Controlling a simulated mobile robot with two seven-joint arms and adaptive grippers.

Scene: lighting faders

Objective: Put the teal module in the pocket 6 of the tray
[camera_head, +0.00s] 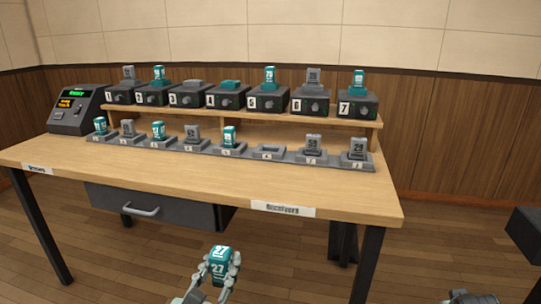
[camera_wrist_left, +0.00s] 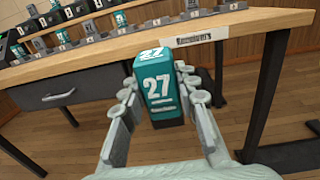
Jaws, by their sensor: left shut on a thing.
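My left gripper (camera_head: 217,272) is shut on a teal module (camera_head: 220,253) marked 27 and holds it upright in front of the bench, below the tabletop edge. In the left wrist view the teal module (camera_wrist_left: 159,88) stands between the two fingers, with its number facing the camera. The grey tray (camera_head: 285,161) lies along the tabletop. Its sixth pocket from the left (camera_head: 267,149) is empty; the other pockets hold teal or grey modules. What seems to be my right gripper (camera_head: 473,298) shows only partly at the bottom edge, its fingers unclear.
A raised shelf (camera_head: 190,109) behind the tray carries several numbered black boxes, some with modules on top. A console (camera_head: 78,108) stands at the left. A drawer (camera_head: 155,207) hangs under the tabletop (camera_head: 210,180). The tabletop strip before the tray is clear.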

